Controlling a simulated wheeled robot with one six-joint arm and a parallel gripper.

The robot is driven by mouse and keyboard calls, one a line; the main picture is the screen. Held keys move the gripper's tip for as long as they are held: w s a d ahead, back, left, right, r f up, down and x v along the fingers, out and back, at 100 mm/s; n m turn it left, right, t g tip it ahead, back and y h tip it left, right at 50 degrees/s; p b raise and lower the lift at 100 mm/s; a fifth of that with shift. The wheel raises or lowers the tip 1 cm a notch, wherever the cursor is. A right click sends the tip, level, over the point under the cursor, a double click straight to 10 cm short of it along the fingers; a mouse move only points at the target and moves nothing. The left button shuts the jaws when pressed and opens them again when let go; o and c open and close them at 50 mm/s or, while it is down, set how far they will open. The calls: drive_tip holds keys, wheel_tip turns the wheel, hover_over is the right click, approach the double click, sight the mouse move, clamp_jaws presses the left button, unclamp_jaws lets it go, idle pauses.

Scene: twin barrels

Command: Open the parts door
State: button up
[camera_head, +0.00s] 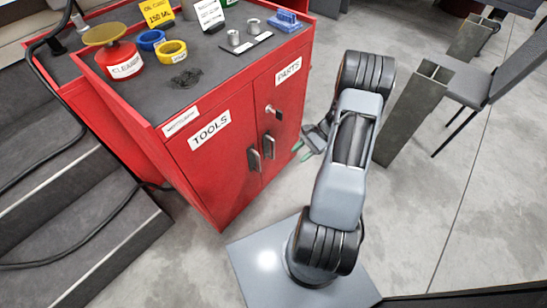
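The red cabinet (160,145) has two doors side by side. The parts door (290,95) is the right one, with a white "PARTS" label (288,71) near its top. It looks closed and flush. Its dark vertical handle (268,147) is low on its left edge, below a key lock (272,110). The tools door (215,165) on the left also looks closed and has its own handle (254,160). My gripper (301,151) is to the right of the parts door handle, apart from it, with greenish tips. My arm partly hides it, and its opening is unclear.
The cabinet top holds a red cleaner tin (118,60), tape rolls (172,50), metal rings (234,37) and signs. Grey steps (60,200) stand at the left. A metal post (412,110) and a chair (470,85) stand at the right.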

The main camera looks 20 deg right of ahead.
drive_tip(key=w+d+f+m+t+y+b, duration=0.2)
drive_tip(key=f+m+t, duration=0.1)
drive_tip(key=f, duration=0.3)
drive_tip(key=w+d+f+m+t+y+b, duration=0.1)
drive_tip(key=d+f+m+t+y+b, duration=0.15)
drive_tip(key=f, duration=0.35)
drive_tip(key=r+m+t+b, duration=0.1)
drive_tip(key=m+t+b, duration=0.1)
drive_tip(key=m+t, duration=0.25)
hover_over(273, 157)
drive_tip(key=shift+w+d+r+y, duration=0.1)
drive_tip(key=shift+w+d+y, duration=0.15)
drive_tip(key=shift+w+y, duration=0.1)
drive_tip(key=shift+c, duration=0.3)
clamp_jaws()
